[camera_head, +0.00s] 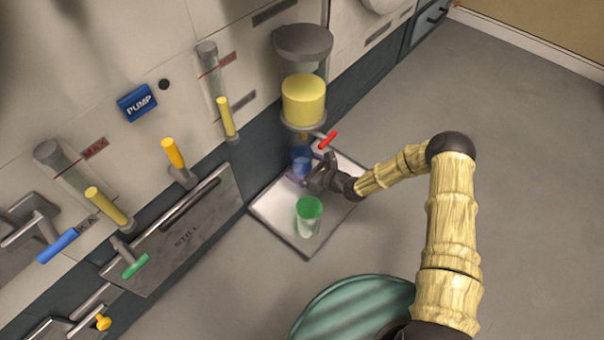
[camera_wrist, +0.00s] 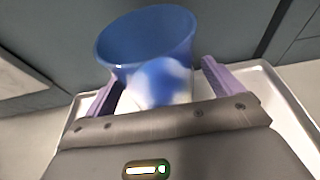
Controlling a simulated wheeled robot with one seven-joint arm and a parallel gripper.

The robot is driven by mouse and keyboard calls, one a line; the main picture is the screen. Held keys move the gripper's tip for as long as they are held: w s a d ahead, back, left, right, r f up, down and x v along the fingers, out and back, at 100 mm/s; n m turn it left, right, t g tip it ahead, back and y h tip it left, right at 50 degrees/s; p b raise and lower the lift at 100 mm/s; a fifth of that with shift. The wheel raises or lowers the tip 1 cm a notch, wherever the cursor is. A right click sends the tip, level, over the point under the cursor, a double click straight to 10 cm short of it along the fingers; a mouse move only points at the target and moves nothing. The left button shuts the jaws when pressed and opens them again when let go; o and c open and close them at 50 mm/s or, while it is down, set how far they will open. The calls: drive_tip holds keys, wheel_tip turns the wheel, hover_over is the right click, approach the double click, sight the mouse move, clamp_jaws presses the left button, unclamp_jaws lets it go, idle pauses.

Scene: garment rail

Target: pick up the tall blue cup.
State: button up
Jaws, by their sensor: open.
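The tall blue cup (camera_head: 302,158) stands on the white tray (camera_head: 275,212), below the dispenser with yellow contents. In the wrist view the blue cup (camera_wrist: 148,45) is large and close, its open rim facing up. My gripper (camera_head: 306,180) is at the cup, open. In the wrist view its two purple fingers lie on either side of the cup's lower part, with gaps visible. The cup's base is hidden behind the gripper body.
A green cup (camera_head: 308,215) stands on the tray, in front of the blue cup. The dispenser (camera_head: 303,100) with a red tap handle (camera_head: 327,140) hangs just above the blue cup. The wall panel holds several levers and tubes. Floor to the right is clear.

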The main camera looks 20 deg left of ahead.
drive_tip(key=shift+w+a, duration=0.1)
drive_tip(key=shift+a, duration=0.1)
idle(0.4)
drive_tip(key=c, duration=1.4)
drive_tip(key=shift+c, duration=0.2)
drive_tip(key=shift+r, duration=0.1)
